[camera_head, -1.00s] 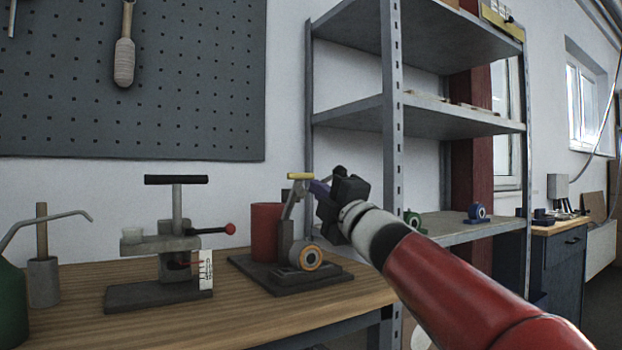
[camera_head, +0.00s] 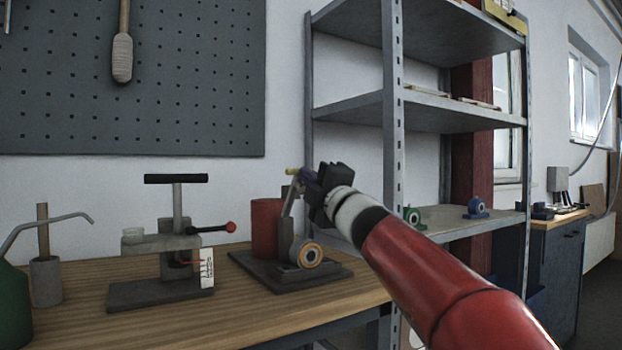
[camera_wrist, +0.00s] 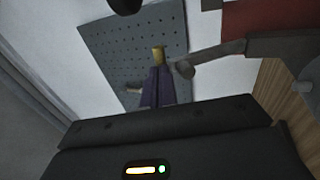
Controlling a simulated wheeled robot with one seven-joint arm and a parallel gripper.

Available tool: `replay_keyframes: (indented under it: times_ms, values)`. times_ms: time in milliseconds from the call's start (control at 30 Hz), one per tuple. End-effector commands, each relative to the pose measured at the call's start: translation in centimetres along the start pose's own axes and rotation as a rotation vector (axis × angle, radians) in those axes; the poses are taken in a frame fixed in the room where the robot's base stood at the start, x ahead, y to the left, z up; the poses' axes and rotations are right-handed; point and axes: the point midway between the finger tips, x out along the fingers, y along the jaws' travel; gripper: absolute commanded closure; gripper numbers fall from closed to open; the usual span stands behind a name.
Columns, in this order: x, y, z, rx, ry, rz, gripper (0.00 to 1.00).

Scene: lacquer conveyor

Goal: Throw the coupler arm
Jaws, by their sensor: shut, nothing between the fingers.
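The coupler arm is probably the slanted grey lever (camera_head: 289,204) on a device with a dark base plate (camera_head: 262,272), on the wooden bench. A yellow bar (camera_head: 292,171) shows at its top, partly hidden by my gripper (camera_head: 304,178). My gripper is shut and empty, with its purple fingers at the lever's upper end; I cannot tell whether they touch it. In the wrist view, the shut fingers (camera_wrist: 157,84) point toward the yellow piece (camera_wrist: 158,54), and a dark grey bar with a rounded end (camera_wrist: 205,56) lies just to their right.
A red cylinder (camera_head: 265,228) and an orange-ringed roller (camera_head: 306,255) sit on the same device. A press with a black T-handle (camera_head: 176,179) and red-knobbed lever (camera_head: 230,227) stands left. A metal shelf (camera_head: 394,150) rises behind my arm.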

Motion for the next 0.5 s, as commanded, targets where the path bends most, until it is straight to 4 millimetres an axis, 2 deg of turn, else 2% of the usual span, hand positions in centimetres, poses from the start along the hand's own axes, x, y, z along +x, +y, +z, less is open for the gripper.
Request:
replay_keyframes:
  times_ms: [100,500]
  values:
    - [1.0,0.9,0.1,-0.001,0.000,0.001,1.00]
    - [4.1,1.6,0.0,-0.001,0.000,0.001,1.00]
